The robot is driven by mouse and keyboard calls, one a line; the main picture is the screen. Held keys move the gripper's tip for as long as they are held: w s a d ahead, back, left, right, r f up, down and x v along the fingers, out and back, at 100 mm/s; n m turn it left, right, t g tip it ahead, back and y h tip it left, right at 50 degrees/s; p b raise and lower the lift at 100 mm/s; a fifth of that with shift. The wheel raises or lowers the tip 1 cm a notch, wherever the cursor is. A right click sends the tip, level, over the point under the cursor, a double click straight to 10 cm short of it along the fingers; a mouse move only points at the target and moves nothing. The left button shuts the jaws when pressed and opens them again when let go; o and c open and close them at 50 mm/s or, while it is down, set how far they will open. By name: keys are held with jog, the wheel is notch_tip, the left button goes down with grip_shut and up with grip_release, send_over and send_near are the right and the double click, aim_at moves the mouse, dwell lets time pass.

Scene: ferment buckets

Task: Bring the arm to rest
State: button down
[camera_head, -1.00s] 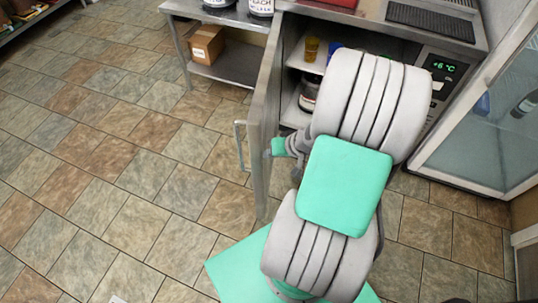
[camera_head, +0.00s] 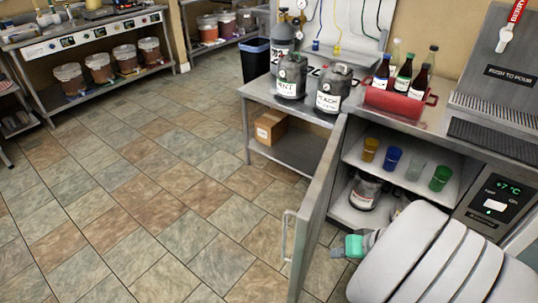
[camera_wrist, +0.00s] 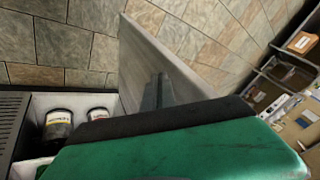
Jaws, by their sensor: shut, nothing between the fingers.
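My arm, with white ribbed links (camera_head: 440,260), fills the lower right of the head view. My gripper (camera_head: 340,252) shows small beside its green hand, close to the inner side of the open fridge door (camera_head: 318,215). In the wrist view, my gripper (camera_wrist: 157,92) is a dark narrow shape beyond the green housing, in front of the door (camera_wrist: 140,50). It is shut and empty. Whether it touches the door I cannot tell.
The open fridge (camera_head: 400,190) holds several coloured cups and a labelled keg (camera_head: 365,192). Two kegs stand on the counter left of a red bottle carrier (camera_head: 395,103). A cardboard box (camera_head: 271,127) sits on the lower shelf. The tiled floor at left is clear.

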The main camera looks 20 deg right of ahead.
jog(key=w+a+r+n+g+h+p, duration=0.2)
jog(key=a+r+p, duration=0.4)
jog(key=a+r, duration=0.9)
notch_tip(320, 180, up, 4)
jog(key=shift+w+f+n+h, duration=0.1)
jog(key=shift+w+n+h, duration=0.2)
jog(key=shift+n+h, duration=0.25)
